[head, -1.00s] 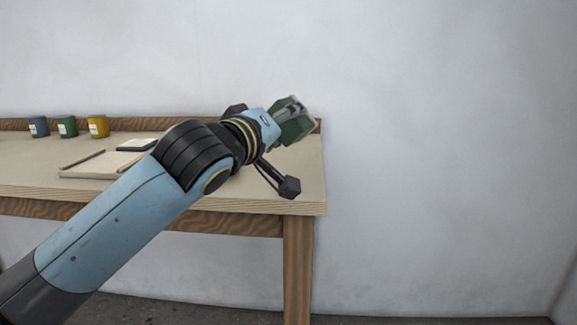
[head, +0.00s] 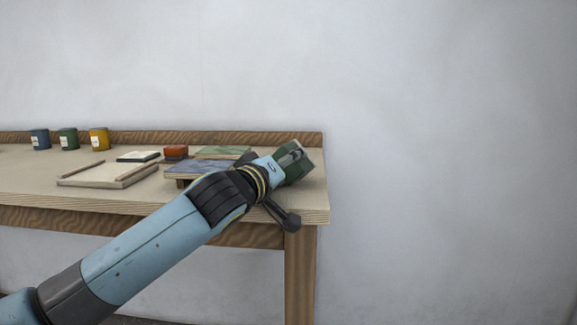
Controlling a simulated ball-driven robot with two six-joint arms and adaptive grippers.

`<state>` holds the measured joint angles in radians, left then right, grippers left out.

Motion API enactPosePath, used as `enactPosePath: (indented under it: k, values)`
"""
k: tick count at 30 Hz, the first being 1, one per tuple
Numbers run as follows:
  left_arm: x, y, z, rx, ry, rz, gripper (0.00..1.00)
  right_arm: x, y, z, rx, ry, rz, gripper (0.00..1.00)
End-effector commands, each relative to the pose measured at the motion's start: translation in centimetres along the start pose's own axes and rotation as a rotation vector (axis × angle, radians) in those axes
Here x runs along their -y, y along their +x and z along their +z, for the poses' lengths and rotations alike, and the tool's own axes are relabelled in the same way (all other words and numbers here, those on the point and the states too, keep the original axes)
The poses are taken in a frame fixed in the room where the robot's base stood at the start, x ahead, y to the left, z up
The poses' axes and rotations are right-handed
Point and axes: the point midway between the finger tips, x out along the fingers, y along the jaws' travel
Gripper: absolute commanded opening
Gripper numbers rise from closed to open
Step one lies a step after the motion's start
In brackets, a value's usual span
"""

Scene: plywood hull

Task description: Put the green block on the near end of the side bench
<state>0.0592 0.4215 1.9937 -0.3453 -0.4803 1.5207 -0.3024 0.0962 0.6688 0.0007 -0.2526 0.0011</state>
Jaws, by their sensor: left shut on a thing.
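The green block (head: 303,151) is in my left gripper (head: 294,157), at the right end of the wooden side bench (head: 311,198). The gripper is shut on it, and its grey fingers lie over the block's side. The block shows just in front of the bench's back rail. I cannot tell whether it touches the bench top, since the arm and gripper hide its underside. My right gripper is not in view.
Blue, green and yellow cups (head: 99,139) stand along the back left. A shallow wooden tray (head: 107,175), a dark-edged pad (head: 138,157), a red block (head: 176,152), a green flat piece (head: 222,152) and a blue-grey board (head: 195,167) lie further right. White wall is beyond.

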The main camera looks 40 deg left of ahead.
Motion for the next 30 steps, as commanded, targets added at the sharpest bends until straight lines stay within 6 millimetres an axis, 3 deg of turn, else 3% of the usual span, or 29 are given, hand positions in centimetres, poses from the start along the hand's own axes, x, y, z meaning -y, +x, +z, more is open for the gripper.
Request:
enactPosePath:
  k: [1,2,4,14,30]
  values:
    - [0.1,0.0,0.1,0.0,0.0,0.0,0.21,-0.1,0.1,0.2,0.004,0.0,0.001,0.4]
    - [0.2,0.0,0.2,0.0,0.0,-0.001,0.48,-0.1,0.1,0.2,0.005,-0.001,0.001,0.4]
    - [0.1,0.0,0.1,0.0,0.0,0.0,0.57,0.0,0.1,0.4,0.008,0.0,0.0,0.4]
    - [-0.1,-0.3,-0.1,0.001,0.001,0.0,0.57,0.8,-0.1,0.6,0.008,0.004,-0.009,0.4]
    - [0.0,-10.6,0.0,0.002,0.003,-0.001,0.57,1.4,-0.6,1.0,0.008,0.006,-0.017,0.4]
